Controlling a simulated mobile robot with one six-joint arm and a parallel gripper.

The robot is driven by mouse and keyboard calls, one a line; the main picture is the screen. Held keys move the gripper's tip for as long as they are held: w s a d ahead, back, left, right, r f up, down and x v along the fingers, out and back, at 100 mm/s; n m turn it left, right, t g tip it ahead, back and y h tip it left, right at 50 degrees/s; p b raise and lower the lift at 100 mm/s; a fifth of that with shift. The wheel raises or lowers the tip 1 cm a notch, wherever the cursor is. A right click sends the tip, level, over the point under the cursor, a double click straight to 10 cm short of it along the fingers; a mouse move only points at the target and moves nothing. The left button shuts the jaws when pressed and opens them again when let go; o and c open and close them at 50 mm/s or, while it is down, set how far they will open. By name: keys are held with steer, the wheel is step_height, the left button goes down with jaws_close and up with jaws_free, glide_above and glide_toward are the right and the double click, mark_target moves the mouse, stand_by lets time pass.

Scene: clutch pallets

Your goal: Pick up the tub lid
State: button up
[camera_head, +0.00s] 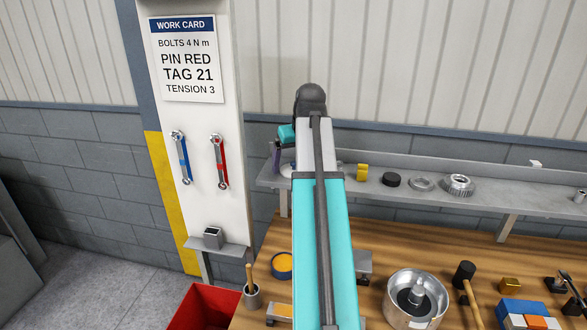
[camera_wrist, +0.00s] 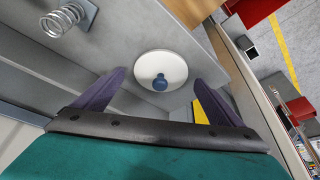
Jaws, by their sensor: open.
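The tub lid is a round white disc with a blue knob in its middle. In the wrist view the lid (camera_wrist: 148,66) lies on the grey shelf, ahead of and between my finger tips. In the head view only a white part of the lid (camera_head: 287,170) shows at the shelf's left end, beside my arm. My gripper (camera_wrist: 160,78) is open, with its two purple fingers apart and nothing between them. In the head view my arm hides most of the gripper. An open dark blue tub (camera_head: 274,272) with orange contents stands on the bench.
A spring (camera_wrist: 68,18) stands near the lid on the shelf. A yellow part (camera_head: 362,172), a black disc (camera_head: 391,180) and gear-like rings (camera_head: 458,185) sit farther right. The wall panel (camera_head: 200,115) with wrenches is to the left. A metal bowl (camera_head: 391,313) stands on the bench.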

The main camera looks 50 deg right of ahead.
steer(key=shift+w+f, duration=0.1)
steer(key=shift+f, duration=0.1)
stand_by(0.5)
steer(key=c, duration=1.1)
